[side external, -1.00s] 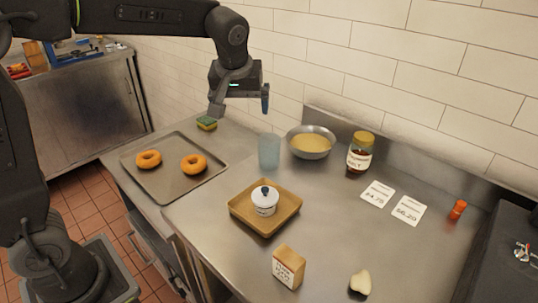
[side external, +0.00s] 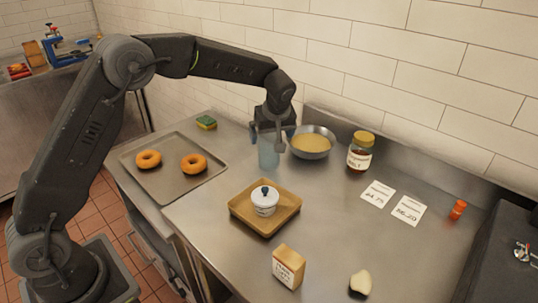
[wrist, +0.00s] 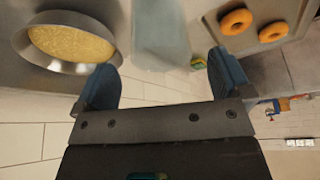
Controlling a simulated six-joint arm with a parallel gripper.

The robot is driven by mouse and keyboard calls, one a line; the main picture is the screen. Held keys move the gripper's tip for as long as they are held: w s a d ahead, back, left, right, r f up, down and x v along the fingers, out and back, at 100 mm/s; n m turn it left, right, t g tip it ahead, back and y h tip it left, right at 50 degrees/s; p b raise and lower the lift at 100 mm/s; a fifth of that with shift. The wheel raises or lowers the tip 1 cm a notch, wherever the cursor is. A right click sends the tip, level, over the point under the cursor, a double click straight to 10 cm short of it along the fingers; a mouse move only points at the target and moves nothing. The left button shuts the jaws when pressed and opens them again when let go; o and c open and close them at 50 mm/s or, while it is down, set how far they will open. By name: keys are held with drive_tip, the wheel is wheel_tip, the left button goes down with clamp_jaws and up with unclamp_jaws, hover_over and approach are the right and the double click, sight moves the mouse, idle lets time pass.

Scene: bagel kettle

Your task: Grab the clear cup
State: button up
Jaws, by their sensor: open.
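The clear cup (side external: 268,155) is a bluish see-through tumbler. It stands upright on the steel counter, left of the metal bowl. My gripper (side external: 268,138) is just above and around the upper part of the cup in the side view, and hides part of its rim. In the wrist view the cup (wrist: 158,35) is a pale, see-through shape ahead of the gap between the blue fingertips of my gripper (wrist: 160,80). The fingers are apart, with nothing gripped. I cannot tell whether a finger touches the cup.
The metal bowl (side external: 324,153) of yellow contents stands close on the right. A tray (side external: 168,187) with two bagels lies left. A sponge (side external: 206,123) and jar (side external: 360,158) stand near the wall.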

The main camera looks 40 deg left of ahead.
sight(268, 142)
drive_tip(key=shift+w+a+x, duration=0.1)
drive_tip(key=shift+a+x, duration=0.1)
drive_tip(key=shift+x, duration=1.25)
drive_tip(key=shift+w+a+x, duration=0.1)
drive_tip(key=shift+a+x, duration=0.05)
drive_tip(key=shift+x, duration=1.35)
drive_tip(key=shift+r, duration=0.25)
drive_tip(key=shift+c, duration=0.4)
drive_tip(key=c, duration=1.1)
